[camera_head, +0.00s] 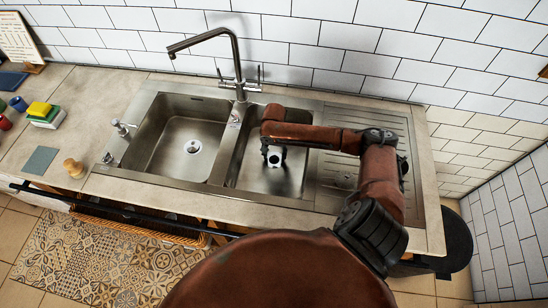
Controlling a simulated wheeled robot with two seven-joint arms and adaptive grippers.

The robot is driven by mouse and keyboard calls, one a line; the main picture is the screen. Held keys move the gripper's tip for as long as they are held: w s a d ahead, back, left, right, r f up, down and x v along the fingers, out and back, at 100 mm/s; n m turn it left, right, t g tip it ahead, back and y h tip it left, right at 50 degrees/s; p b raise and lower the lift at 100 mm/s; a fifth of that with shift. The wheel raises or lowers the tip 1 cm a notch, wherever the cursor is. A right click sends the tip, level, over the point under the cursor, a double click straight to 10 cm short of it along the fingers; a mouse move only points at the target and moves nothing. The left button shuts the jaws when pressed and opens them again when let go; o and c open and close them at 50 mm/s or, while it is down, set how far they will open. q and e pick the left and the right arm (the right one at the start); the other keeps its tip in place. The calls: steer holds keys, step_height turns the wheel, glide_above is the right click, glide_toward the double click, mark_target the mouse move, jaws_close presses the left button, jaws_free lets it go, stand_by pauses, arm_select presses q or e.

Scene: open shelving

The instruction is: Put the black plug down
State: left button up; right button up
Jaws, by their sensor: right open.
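My right arm reaches in from the lower right, and its gripper (273,154) points down into the right sink basin (242,172). Its dark fingertips are apart, with the pale round drain (274,161) of that basin showing between or below them. I cannot make out the black plug; it may be hidden under the gripper or too small and dark to tell from the fingers. My left gripper is not in view.
The left basin (165,150) is empty with a bare drain (193,146). The tall faucet (238,60) stands behind the basins. The ribbed drainboard (335,178) is clear under my arm. Sponges (45,114) and a wooden knob-like item (73,167) are on the left counter.

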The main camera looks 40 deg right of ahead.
mark_target(274, 157)
step_height(274, 157, up, 12)
steer(key=p, duration=0.2)
steer(key=shift+f, duration=0.2)
stand_by(0.3)
